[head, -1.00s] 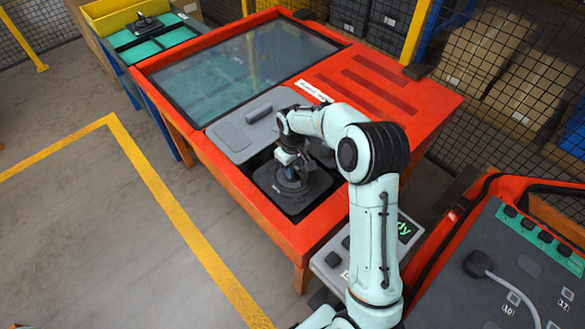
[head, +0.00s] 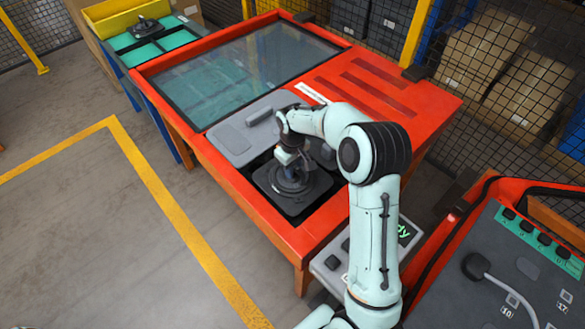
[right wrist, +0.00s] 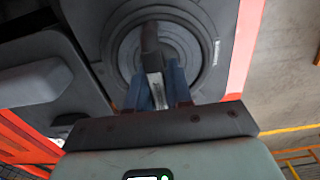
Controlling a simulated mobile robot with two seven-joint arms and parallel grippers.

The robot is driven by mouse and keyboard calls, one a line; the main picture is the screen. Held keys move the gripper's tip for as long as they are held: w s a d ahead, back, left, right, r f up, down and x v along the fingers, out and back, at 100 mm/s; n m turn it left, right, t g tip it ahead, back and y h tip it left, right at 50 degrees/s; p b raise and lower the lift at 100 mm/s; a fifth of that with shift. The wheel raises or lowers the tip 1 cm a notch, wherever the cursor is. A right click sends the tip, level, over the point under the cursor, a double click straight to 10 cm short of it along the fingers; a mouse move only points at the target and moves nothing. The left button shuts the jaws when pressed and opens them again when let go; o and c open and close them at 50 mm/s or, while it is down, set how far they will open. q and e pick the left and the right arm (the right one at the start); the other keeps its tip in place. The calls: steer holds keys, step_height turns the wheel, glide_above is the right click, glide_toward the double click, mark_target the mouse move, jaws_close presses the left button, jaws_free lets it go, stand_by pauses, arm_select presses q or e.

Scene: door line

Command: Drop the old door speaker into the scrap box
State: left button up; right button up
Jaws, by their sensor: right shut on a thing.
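The old door speaker (head: 312,188), a dark round disc with an upright grip, is at the dark square opening in the red-orange bench. My right gripper (head: 288,166) is over it, pointing down. In the right wrist view, the blue fingers (right wrist: 159,82) are shut on the grip of the speaker (right wrist: 188,38), with its round rings behind. Whether the disc rests in the opening or is slightly raised is hard to tell. No box is clearly recognisable as the scrap box. My left gripper is out of view.
A grey panel with a handle (head: 236,141) lies beside the opening. A glass-topped section (head: 235,70) fills the bench's far left. A teal tray (head: 122,41) holding a similar dark part stands upper left. A control console (head: 505,250) is at right, mesh fence behind. Floor at left is clear.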

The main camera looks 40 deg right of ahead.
steer(key=shift+w, duration=0.1)
jaws_close()
steer(key=shift+r+p, duration=0.95)
steer(key=shift+r, duration=3.5)
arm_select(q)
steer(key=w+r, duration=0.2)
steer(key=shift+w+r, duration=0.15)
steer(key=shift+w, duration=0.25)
arm_select(e)
step_height(320, 180, up, 4)
steer(key=shift+f, duration=0.1)
